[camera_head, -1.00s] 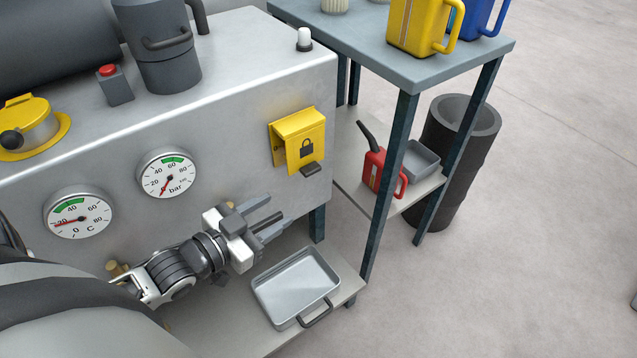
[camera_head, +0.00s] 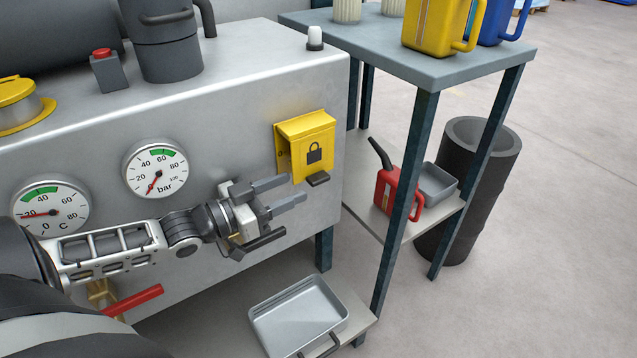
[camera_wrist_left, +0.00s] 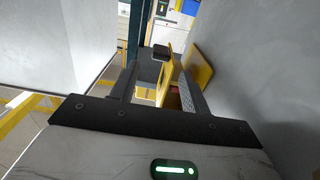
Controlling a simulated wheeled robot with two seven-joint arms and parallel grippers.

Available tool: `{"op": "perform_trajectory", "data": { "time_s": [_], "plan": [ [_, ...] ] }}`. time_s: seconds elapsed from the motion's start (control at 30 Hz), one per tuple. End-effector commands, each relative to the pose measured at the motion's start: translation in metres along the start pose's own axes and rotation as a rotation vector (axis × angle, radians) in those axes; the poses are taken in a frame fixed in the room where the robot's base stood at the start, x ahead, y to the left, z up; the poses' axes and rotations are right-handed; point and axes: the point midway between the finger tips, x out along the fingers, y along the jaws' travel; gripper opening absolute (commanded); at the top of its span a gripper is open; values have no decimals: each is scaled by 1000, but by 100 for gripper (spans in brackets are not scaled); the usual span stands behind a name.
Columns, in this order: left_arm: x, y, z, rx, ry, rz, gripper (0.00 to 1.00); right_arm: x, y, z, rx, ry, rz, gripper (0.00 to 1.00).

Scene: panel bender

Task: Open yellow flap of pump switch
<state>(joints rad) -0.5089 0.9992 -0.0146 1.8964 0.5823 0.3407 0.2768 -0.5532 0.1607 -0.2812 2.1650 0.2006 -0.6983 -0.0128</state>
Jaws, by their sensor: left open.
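The yellow flap (camera_head: 312,152) with a dark padlock symbol covers the pump switch box on the right part of the grey machine front. A dark tab (camera_head: 318,179) sticks out at its lower edge. The flap looks shut, and the switch behind it is hidden. My left gripper (camera_head: 291,193) is open and empty, just left of and below the flap, its fingers pointing right towards it. In the left wrist view the yellow flap (camera_wrist_left: 175,66) shows ahead between the fingers, with the dark tab (camera_wrist_left: 161,52) beside it. I see no contact. My right gripper is not in view.
Two gauges (camera_head: 155,168) sit on the machine front to the left. A red lever (camera_head: 133,300) is below my left arm. A metal tray (camera_head: 298,315) lies on a low shelf beneath. A side table (camera_head: 450,66) with cans stands at right.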

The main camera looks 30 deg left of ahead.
Motion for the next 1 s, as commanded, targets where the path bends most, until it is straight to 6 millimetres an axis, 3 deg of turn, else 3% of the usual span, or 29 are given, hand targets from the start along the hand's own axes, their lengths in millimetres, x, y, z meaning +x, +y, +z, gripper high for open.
{"op": "perform_trajectory", "data": {
  "time_s": [0.2, 0.4, 0.6, 0.9, 0.93, 1.0],
  "plan": [
    [37, 0, 1, 1, 6, -1, 46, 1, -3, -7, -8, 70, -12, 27],
    [62, 0, 1, 0, 3, -1, 46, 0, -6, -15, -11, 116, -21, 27],
    [74, 0, 1, 0, 0, -1, 46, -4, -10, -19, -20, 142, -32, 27],
    [76, 0, 1, -1, -1, 0, 46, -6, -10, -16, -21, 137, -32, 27],
    [76, 0, 1, -1, -1, 0, 44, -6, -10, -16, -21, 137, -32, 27],
    [76, 0, 1, -1, -1, 0, 24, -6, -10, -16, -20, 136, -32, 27]
  ]
}}
